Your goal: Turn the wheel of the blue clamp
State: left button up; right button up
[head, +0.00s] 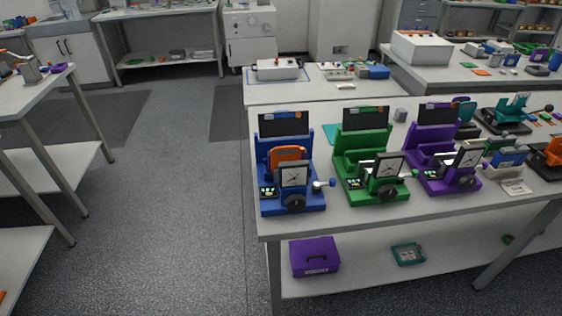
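The blue clamp (268,183) stands upright at the left front corner of the white table. It has a black panel at its back, a square dial (294,175) at its front and an orange block (287,154) in it, behind the dial. A black round wheel (296,202) sits low on its front face. A small lever with a blue knob sticks out on its right side. Neither of my grippers is in the head view, so nothing of mine is near the clamp.
A green clamp (352,187) and a purple clamp (425,175) of the same kind stand to the right on the table. A purple box (315,257) and a teal tray (408,254) lie on the lower shelf. The grey floor (175,220) left of the table is clear.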

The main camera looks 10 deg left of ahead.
aim_at(294, 203)
jog(key=j+z, duration=0.1)
jog(key=j, duration=0.35)
jog(key=k+j+z, duration=0.15)
jog(key=j, duration=0.3)
jog(key=k+j+z, duration=0.1)
jog(key=j, duration=0.35)
